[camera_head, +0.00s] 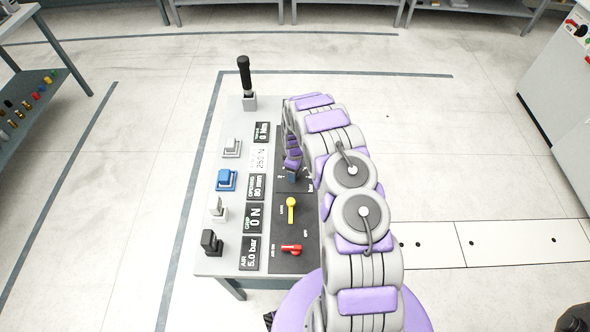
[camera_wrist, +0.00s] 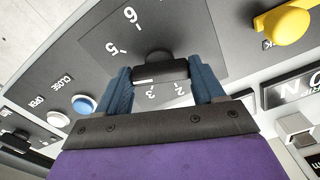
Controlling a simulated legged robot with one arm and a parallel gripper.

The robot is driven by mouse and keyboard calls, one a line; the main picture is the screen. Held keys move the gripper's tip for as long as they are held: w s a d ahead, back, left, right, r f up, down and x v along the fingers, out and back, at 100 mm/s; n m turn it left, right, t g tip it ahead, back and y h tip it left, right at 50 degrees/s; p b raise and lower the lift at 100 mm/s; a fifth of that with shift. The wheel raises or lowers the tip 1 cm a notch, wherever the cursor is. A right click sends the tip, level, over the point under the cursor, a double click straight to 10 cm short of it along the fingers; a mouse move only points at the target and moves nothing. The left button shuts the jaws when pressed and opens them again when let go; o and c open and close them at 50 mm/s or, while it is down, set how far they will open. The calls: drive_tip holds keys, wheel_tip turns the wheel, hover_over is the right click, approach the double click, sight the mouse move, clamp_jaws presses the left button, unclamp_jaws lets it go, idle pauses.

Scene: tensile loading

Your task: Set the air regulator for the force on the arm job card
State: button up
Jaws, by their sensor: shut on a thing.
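My gripper (camera_wrist: 163,85) is shut on a black knob (camera_wrist: 158,70), with one blue finger on each side. The knob sits on a dark dial plate with white numbers; 6, 5, 3 and 2 show around it. A pale line crosses the knob, but I cannot tell which number it marks. In the head view my gripper (camera_head: 292,174) is over the dark panel strip and hides the knob. The air display (camera_head: 249,253) reads 5.0 bar. A white card (camera_head: 259,158) on the console seems to read 250 N.
A yellow lever (camera_head: 291,208) and a red lever (camera_head: 291,249) stand nearer on the same strip. A grip display (camera_head: 253,218) reads 0 N. Rocker switches, one blue (camera_head: 226,180), line the left, with a black joystick (camera_head: 245,75) at the far end. Blue and white buttons (camera_wrist: 84,104) are beside the dial.

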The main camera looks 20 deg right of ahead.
drive_tip(key=shift+w+r, duration=0.1)
drive_tip(key=shift+w, duration=0.05)
drive_tip(key=o, duration=1)
drive_tip(key=shift+o, duration=0.2)
wheel_tip(320, 180, up, 17)
drive_tip(key=shift+r, duration=0.1)
